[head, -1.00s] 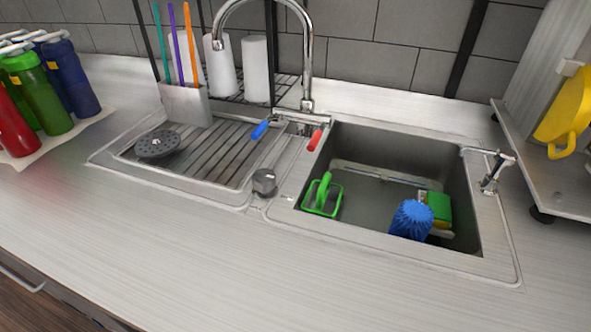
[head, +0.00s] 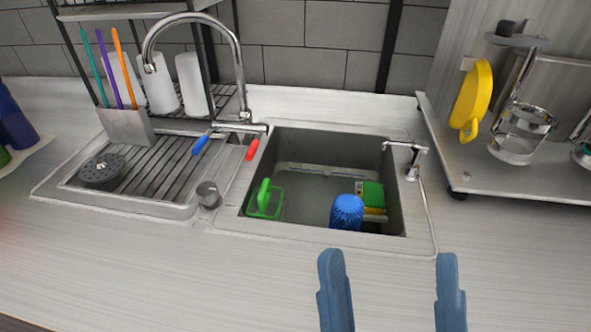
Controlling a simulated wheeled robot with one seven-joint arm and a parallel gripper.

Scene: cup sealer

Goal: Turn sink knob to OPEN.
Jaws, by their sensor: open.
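A silver round knob (head: 208,194) stands on the sink's front rim, between the ribbed drainboard and the basin. The faucet (head: 240,85) is a tall chrome arch at the back of the sink, with a blue lever (head: 200,145) and a red lever (head: 252,149) at its base. I cannot tell a marked OPEN position on the knob. My gripper (head: 389,258) shows as two blue fingers, open and empty, over the counter at the bottom right. It is apart from the knob, to its right and nearer me.
The sink basin (head: 400,200) holds a green-handled item (head: 264,199), a blue brush (head: 347,211) and a green-yellow sponge (head: 373,195). A small chrome tap (head: 406,150) stands at its right rim. A raised shelf (head: 510,180) is at the right. The front counter is mostly clear.

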